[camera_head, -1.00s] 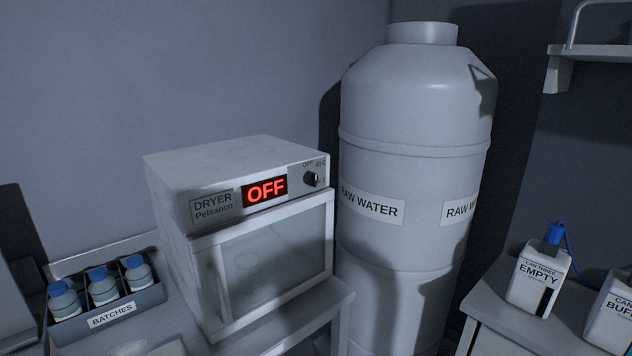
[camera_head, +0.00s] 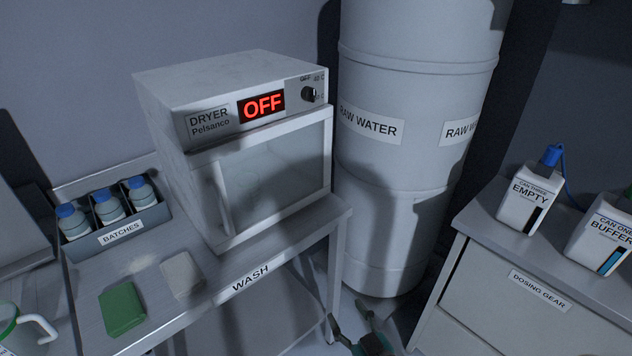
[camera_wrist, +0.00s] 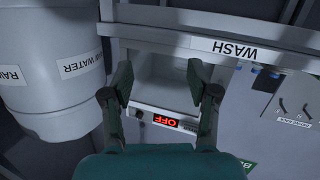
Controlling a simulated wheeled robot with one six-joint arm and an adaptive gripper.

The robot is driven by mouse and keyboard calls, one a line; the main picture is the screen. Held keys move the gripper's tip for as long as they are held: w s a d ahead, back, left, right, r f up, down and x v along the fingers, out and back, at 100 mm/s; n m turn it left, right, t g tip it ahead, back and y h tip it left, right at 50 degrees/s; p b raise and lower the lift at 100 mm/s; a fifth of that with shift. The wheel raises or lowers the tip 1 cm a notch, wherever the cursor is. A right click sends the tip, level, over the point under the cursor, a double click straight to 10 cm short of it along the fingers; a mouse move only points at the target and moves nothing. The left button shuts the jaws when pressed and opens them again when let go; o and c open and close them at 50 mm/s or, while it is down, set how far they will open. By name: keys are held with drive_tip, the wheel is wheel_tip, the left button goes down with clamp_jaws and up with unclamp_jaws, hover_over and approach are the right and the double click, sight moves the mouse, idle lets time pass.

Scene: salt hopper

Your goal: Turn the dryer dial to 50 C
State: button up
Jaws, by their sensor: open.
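The white dryer (camera_head: 160,120) stands on the wash bench, with its glass door shut. Its red display (camera_head: 262,106) reads OFF. The small black dial (camera_head: 309,94) is at the right end of its front panel, with an OFF mark above it and other marks too small to read. In the wrist view, which looks upside down, the display (camera_wrist: 166,121) shows between my gripper's fingers. My gripper (camera_wrist: 162,84) is open and empty, with its two dark fingers spread apart. In the head view a part of my arm shows low at the bottom edge, well below the dial.
The wash bench (camera_head: 262,268) carries a batches rack (camera_head: 122,236) of bottles, a green block (camera_head: 121,308) and a pale block (camera_head: 182,274). A large raw water tank (camera_head: 400,80) stands close right of the dryer. Cans stand on a dosing gear cabinet (camera_head: 480,290) at right.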

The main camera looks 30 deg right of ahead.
drive_tip(key=w+d+r+n, duration=0.1)
drive_tip(key=w+d+r, duration=0.2)
drive_tip(key=w+r, duration=0.35)
drive_tip(key=n+t+y, duration=0.1)
drive_tip(key=n+y, duration=0.5)
drive_tip(key=n, duration=0.4)
approach(314, 95)
drive_tip(key=shift+n, duration=0.3)
drive_tip(key=x, duration=0.9)
drive_tip(key=shift+w, duration=0.2)
drive_tip(key=shift+c, duration=0.2)
clamp_jaws()
